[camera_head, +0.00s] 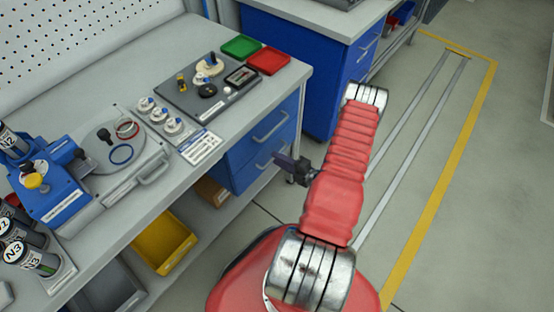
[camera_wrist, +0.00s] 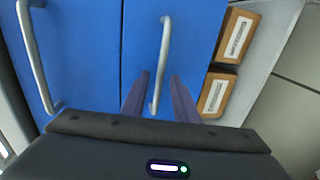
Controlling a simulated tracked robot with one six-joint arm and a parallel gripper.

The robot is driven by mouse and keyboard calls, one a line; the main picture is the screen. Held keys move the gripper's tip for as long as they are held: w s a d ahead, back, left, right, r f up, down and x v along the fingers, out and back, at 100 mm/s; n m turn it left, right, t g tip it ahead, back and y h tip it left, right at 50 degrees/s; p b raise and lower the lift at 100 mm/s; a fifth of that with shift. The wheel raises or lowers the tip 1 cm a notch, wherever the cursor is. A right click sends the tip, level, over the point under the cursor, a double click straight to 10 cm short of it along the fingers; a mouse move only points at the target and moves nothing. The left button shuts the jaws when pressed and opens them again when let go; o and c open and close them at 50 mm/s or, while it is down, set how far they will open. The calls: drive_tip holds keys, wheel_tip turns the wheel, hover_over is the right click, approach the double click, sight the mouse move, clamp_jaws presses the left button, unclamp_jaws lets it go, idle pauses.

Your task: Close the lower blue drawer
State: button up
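The lower blue drawer (camera_head: 238,172) is under the right end of the workbench, below the upper blue drawer (camera_head: 238,142). My gripper (camera_head: 279,158) is at the lower drawer's front, by its handle. In the wrist view the lower drawer front (camera_wrist: 195,35) fills the middle, and its grey bar handle (camera_wrist: 164,40) runs between my two dark fingers (camera_wrist: 160,76). The fingers are apart, one on each side of the handle, with gaps visible. I cannot tell how far the drawer stands out. The upper drawer's handle (camera_wrist: 33,60) is at the left.
Brown boxes (camera_wrist: 228,35) lie on the shelf below the drawers. A yellow bin (camera_head: 163,240) stands further left under the bench. The bench top (camera_head: 215,165) carries trays and parts. Another blue cabinet (camera_head: 290,65) stands behind. Open floor (camera_head: 440,215) lies to the right.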

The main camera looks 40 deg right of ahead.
drive_tip(key=v, duration=1.2)
drive_tip(key=shift+s, duration=0.25)
drive_tip(key=shift+a+f, duration=0.1)
